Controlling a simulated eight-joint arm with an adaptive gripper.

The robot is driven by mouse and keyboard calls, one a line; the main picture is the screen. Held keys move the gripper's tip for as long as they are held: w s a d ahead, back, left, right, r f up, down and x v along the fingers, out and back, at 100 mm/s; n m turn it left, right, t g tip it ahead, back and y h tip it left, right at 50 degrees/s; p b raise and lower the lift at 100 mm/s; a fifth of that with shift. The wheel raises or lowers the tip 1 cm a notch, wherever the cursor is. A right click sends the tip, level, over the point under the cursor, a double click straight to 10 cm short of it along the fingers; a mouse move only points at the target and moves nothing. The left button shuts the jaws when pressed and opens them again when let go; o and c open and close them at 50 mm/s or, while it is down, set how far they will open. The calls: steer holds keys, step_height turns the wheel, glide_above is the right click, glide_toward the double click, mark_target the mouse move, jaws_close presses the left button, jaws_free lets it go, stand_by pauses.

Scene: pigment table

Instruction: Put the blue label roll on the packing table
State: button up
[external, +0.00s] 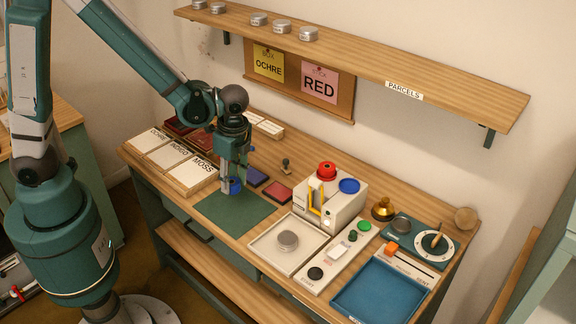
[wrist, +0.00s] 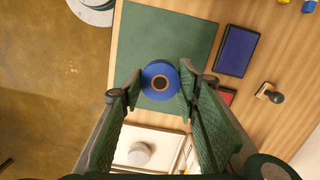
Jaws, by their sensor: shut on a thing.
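The blue label roll (external: 235,187) is between the fingers of my gripper (external: 233,182), near the back edge of the green mat (external: 231,214). In the wrist view the blue label roll (wrist: 154,70) is a round blue disc with a dark centre. The fingers of my gripper (wrist: 160,88) press on it from both sides, with the mat (wrist: 185,25) behind it. I cannot tell whether the roll touches the mat or hangs just above it. The mat lies on the wooden table (external: 158,194).
White boxes (external: 191,178) labelled MOSS and others stand left of the mat. A blue pad (external: 253,177) and a red pad (external: 277,192) lie right of it. A white machine (external: 331,200), a pale tray (external: 276,249) and a blue tray (external: 381,294) stand further right. Most of the mat is bare.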

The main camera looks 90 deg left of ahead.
mark_target(233, 182)
steer(key=shift+f, duration=1.75)
steer(key=shift+f+b, duration=0.55)
steer(key=shift+f, duration=1.5)
steer(key=shift+f, duration=0.25)
steer(key=o, duration=0.9)
steer(key=shift+r, duration=0.1)
steer(key=shift+r, duration=0.1)
steer(key=shift+w+d+r+p, duration=0.2)
steer(key=shift+r+p, duration=0.1)
steer(key=shift+r, duration=1.7)
steer(key=shift+w+d+r+p, duration=0.1)
steer(key=shift+w+r+p, duration=0.15)
steer(key=shift+r, duration=1.75)
steer(key=shift+w+d+r+p, duration=0.1)
steer(key=shift+w+r+p, duration=0.15)
steer(key=shift+r, duration=1.75)
